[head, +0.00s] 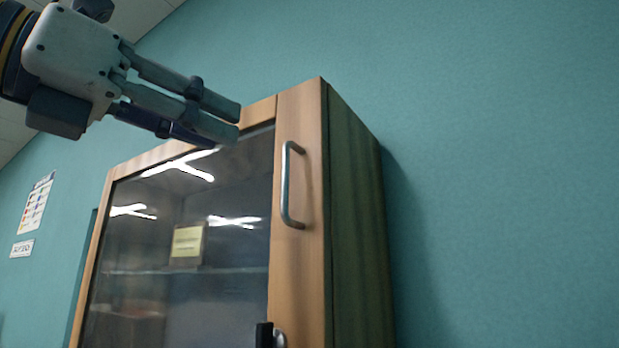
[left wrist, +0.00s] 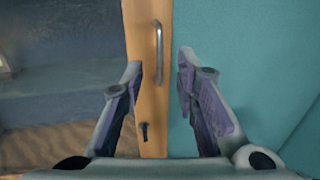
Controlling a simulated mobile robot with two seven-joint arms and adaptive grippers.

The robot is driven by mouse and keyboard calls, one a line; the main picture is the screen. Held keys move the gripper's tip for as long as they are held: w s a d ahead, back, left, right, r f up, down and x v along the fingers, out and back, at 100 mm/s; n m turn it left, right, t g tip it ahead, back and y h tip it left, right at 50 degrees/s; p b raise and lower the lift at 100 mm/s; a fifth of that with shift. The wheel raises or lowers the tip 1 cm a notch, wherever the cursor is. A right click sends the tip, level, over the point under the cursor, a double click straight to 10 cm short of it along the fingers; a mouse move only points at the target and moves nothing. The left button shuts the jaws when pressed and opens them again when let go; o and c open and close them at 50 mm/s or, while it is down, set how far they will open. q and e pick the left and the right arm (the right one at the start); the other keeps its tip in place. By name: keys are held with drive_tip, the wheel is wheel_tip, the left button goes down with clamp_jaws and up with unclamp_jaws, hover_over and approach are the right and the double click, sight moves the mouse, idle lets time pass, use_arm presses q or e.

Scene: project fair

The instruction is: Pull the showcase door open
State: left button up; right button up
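The showcase door (head: 299,250) has a wooden frame around a dark glass pane and looks shut against the green-sided cabinet. Its upright metal bar handle (head: 286,185) is on the right part of the frame; the handle also shows in the left wrist view (left wrist: 159,55). My left gripper (head: 228,124) is in front of the door's top, up and left of the handle in the head view. Its fingers are apart and empty. In the left wrist view the handle appears between the fingertips, farther off, with no contact visible. My right gripper is not in view.
A small black and silver fitting (head: 268,336) sits on the door frame below the handle. A yellowish sign (head: 187,243) stands behind the glass. The teal wall (head: 500,180) to the right is bare. Posters (head: 38,203) hang at the far left.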

sight(284, 162)
use_arm(q)
drive_tip(key=x, duration=1.1)
drive_tip(key=shift+w+d+f, duration=0.1)
drive_tip(key=shift+w+d, duration=0.05)
drive_tip(key=shift+w, duration=0.05)
clamp_jaws()
